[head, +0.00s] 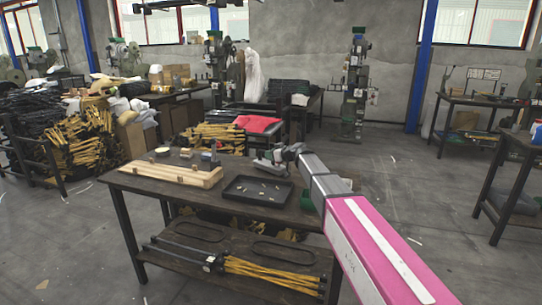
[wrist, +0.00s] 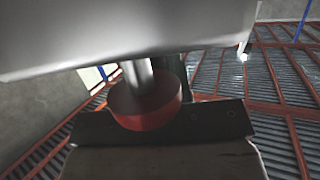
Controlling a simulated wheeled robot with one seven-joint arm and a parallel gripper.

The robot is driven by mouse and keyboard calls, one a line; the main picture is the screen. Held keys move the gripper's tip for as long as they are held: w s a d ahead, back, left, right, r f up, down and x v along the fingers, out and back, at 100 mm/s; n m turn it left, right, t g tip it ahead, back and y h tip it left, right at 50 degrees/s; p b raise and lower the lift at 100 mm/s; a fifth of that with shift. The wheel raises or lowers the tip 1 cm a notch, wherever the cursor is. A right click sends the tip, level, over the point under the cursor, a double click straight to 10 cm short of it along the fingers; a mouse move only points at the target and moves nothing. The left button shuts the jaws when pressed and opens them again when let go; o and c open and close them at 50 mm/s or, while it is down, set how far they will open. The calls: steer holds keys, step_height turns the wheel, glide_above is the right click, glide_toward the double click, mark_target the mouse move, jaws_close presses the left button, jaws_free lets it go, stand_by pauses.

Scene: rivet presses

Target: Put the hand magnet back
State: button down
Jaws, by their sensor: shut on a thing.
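In the wrist view, a red round disc with a shiny metal stem (wrist: 146,103), which looks like the hand magnet, sits between the pale grey part above and the dark part below. My gripper (head: 264,165) is shut on it. In the head view my gripper is over the right back part of the workbench (head: 130,180), just behind a black tray (head: 228,195). The magnet is too small there to make out clearly. A wooden board (head: 165,172) with several small round and block-shaped items on it lies at the left of the bench.
The black tray holds several small bits. A green container (head: 307,201) is by the bench's right edge, partly behind my arm. A lower shelf holds yellow-and-black rods (head: 260,271). A red cloth (head: 257,124) lies behind. Floor to the right is open.

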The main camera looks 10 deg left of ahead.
steer(key=shift+f, duration=0.6)
steer(key=c, duration=1.1)
jaws_free()
steer(key=shift+s+f, duration=0.1)
steer(key=shift+f, duration=0.1)
steer(key=shift+o, duration=0.2)
steer(key=shift+r, duration=0.15)
steer(key=shift+r, duration=0.3)
steer(key=v, duration=1.2)
steer(key=shift+r, duration=0.35)
